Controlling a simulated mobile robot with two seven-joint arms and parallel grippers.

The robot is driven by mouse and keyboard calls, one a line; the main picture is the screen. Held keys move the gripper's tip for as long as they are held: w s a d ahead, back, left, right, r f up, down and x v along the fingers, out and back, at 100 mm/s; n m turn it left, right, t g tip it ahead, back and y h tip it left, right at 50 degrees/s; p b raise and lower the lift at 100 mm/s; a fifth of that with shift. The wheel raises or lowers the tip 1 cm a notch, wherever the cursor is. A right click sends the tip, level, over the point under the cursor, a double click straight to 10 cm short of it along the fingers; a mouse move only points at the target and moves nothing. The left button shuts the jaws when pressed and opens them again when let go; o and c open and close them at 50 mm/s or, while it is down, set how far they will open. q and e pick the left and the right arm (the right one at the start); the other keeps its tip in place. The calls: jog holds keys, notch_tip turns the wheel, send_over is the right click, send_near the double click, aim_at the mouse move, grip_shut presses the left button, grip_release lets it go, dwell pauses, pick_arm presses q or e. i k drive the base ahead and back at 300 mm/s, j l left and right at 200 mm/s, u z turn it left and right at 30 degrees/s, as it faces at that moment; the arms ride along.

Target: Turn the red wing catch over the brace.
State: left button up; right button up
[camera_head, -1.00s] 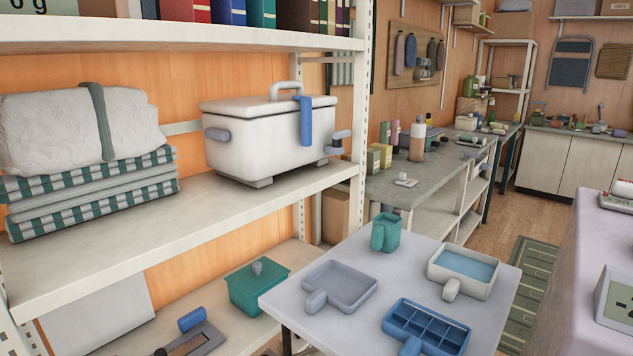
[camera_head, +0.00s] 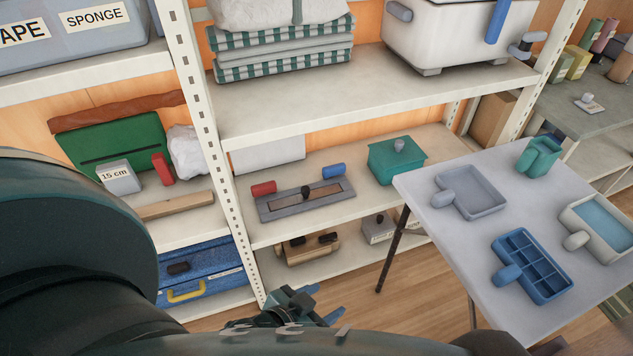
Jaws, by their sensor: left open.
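A grey flat frame (camera_head: 290,207) with a brown inset strip (camera_head: 322,192) lies on the middle shelf. A red rounded piece (camera_head: 264,188), which looks like the red wing catch, sits at its back left. A blue rounded piece (camera_head: 333,170) sits at its back right, and a small dark knob (camera_head: 305,192) stands on the strip. I cannot tell for sure which part is the brace. My left gripper (camera_head: 318,304) is open and empty, low in front of the shelves, below and apart from the frame. My right gripper is not in view.
A teal lidded box (camera_head: 397,160) stands right of the frame. A white shelf post (camera_head: 205,120) rises to the left. A table (camera_head: 470,238) with trays stands at the right. Below are a blue case (camera_head: 205,268) and a wooden block with dark knobs (camera_head: 310,249).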

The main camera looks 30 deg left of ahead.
aim_at(270, 187)
jog(key=u, duration=1.35)
